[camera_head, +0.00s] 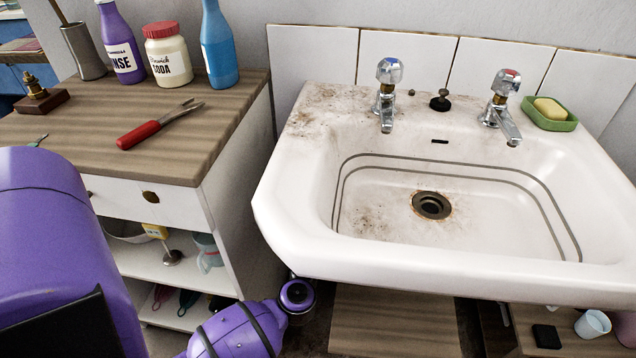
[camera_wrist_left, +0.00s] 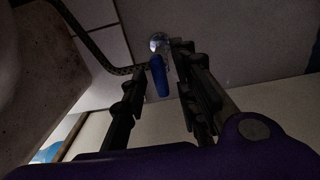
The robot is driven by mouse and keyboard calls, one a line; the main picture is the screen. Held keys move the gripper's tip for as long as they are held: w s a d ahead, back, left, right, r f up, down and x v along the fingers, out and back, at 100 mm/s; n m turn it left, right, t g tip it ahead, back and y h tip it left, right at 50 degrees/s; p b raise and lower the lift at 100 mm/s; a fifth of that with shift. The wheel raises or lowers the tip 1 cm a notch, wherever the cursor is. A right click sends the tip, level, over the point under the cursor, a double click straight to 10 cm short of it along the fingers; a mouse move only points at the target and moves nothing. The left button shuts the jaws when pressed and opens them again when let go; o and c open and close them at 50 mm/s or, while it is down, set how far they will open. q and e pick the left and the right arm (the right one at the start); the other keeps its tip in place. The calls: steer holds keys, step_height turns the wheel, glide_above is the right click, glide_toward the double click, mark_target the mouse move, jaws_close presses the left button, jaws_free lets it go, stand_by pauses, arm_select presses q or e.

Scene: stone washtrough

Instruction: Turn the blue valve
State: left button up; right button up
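The blue valve (camera_wrist_left: 159,75) shows in the left wrist view as a long blue handle below a shiny round metal fitting (camera_wrist_left: 159,41). It is against the dim wall, and the head view does not show it. My left gripper (camera_wrist_left: 155,68) is open, with its dark fingers on either side of the blue handle in the picture. I cannot tell whether a finger touches it or how deep it sits between them. In the head view my purple left arm reaches down beside the sink, and its gripper is hidden. My right gripper is in neither view.
The white sink (camera_head: 290,225) overhangs the low space, with a cabinet (camera_head: 240,200) to its left. In the left wrist view a dark hose (camera_wrist_left: 93,48) curves past the valve on the left. A white cup (camera_head: 592,324) stands low at the right.

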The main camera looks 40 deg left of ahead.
arm_select(q)
jaws_close()
steer(key=shift+n, duration=0.5)
steer(key=n+b, duration=0.1)
steer(key=n, duration=1.5)
steer(key=shift+n, duration=0.4)
steer(key=shift+o, duration=1.1)
jaws_free()
